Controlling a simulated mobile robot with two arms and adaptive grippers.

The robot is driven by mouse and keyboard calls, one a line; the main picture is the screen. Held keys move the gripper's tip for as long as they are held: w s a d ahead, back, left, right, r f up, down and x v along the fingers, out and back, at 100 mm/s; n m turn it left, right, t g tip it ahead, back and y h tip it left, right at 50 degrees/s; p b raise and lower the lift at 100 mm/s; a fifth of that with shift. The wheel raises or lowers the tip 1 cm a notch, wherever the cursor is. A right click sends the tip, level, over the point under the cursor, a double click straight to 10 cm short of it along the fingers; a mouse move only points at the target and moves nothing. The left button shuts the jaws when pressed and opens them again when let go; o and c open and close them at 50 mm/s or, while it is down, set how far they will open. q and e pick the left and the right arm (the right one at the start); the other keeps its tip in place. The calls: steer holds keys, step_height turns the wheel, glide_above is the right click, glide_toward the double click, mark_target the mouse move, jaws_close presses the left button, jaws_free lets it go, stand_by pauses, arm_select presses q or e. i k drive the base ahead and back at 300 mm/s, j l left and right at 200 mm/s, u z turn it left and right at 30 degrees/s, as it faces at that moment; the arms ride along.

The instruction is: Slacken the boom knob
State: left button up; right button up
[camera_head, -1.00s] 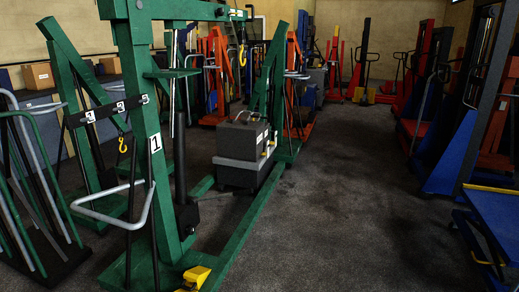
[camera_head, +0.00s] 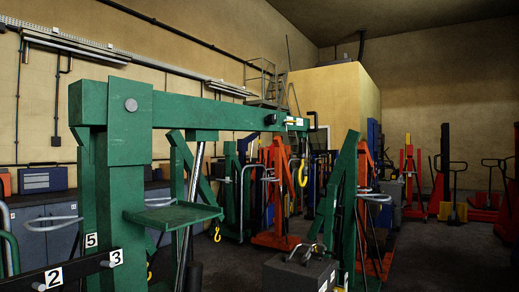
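The green boom (camera_head: 220,113) of the crane runs from the top of its green mast (camera_head: 130,125) at the left towards the middle of the view. A small dark round part that looks like the boom knob (camera_head: 270,119) sits near the boom's far end, beside a short end piece with pale labels (camera_head: 296,121). It is too small to tell how tight it is. A yellow hook (camera_head: 302,174) hangs below the boom end. A grey round pin (camera_head: 131,105) shows on the mast top. Neither of my grippers is in view.
A green shelf plate (camera_head: 173,216) juts from the mast. A dark bar with number tags (camera_head: 83,265) crosses the lower left. A grey box (camera_head: 300,272) stands below the boom end. Orange cranes (camera_head: 276,190) and red stackers stand behind. Some bare floor (camera_head: 440,250) shows at the right.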

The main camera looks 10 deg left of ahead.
mark_target(271, 119)
steer(key=i+u, duration=0.25)
steer(key=i+l+z, duration=0.4)
steer(key=i+l, duration=0.4)
steer(key=l, duration=0.15)
